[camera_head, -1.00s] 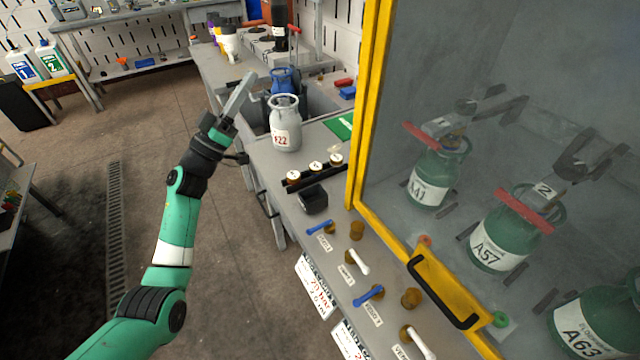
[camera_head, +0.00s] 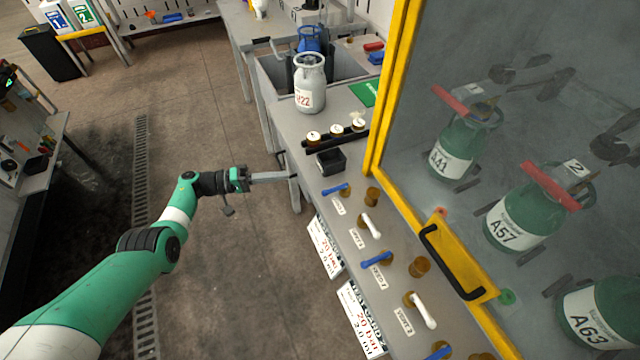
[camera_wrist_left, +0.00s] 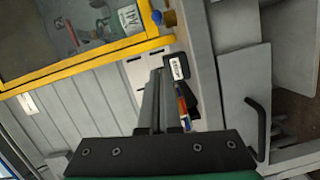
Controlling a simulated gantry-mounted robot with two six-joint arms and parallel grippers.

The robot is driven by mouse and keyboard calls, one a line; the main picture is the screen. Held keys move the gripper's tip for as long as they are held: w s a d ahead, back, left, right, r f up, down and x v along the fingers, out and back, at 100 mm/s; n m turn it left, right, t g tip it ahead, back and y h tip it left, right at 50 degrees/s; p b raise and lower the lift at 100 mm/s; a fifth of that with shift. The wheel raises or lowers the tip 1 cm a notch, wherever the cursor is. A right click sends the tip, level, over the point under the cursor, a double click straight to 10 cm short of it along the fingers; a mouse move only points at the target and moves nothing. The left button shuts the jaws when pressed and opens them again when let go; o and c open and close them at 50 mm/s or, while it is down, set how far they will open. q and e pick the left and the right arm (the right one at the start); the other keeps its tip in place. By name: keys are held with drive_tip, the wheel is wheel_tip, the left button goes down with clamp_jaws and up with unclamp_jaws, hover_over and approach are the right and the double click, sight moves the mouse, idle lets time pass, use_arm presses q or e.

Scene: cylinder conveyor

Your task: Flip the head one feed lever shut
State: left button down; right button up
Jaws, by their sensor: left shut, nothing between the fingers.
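The nearest-to-the-bottles blue lever, the head one feed lever (camera_head: 336,190), is on the grey bench's front strip, above a small label too small to read surely. It lies roughly sideways, its free end toward the bench's front edge. My left gripper (camera_head: 288,175) is shut and empty, pointing right at the bench's front edge, left of and slightly above the lever, apart from it in the picture. In the left wrist view, its fingers (camera_wrist_left: 156,95) point up toward the bench front, and a blue part (camera_wrist_left: 169,18) shows near the top. My right gripper is not in view.
A white vent lever (camera_head: 371,227), a second blue lever (camera_head: 376,260) and a second white lever (camera_head: 423,310) follow along the strip. A yellow-framed guard (camera_head: 391,85) encloses green cylinders.

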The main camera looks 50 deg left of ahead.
sight(336, 189)
use_arm(q)
drive_tip(key=b+x, duration=0.1)
drive_tip(key=x, duration=0.2)
drive_tip(key=b+x, duration=0.2)
drive_tip(key=x, duration=0.1)
drive_tip(key=b+x, duration=0.1)
drive_tip(key=x, duration=0.3)
drive_tip(key=shift+d+f+b, duration=0.15)
drive_tip(key=shift+f+b, duration=0.1)
drive_tip(key=shift+b, duration=0.1)
drive_tip(key=shift+s+d+r+p, duration=0.3)
drive_tip(key=shift+d+p, duration=0.15)
drive_tip(key=shift+p, duration=0.35)
drive_tip(key=shift+s+d+f, duration=0.15)
drive_tip(key=shift+s+d, duration=0.05)
drive_tip(key=shift+d, duration=0.25)
drive_tip(key=shift+s+d+f, duration=0.15)
drive_tip(key=shift+s+d, duration=0.1)
drive_tip(key=shift+d, duration=0.5)
drive_tip(key=shift+s, duration=0.1)
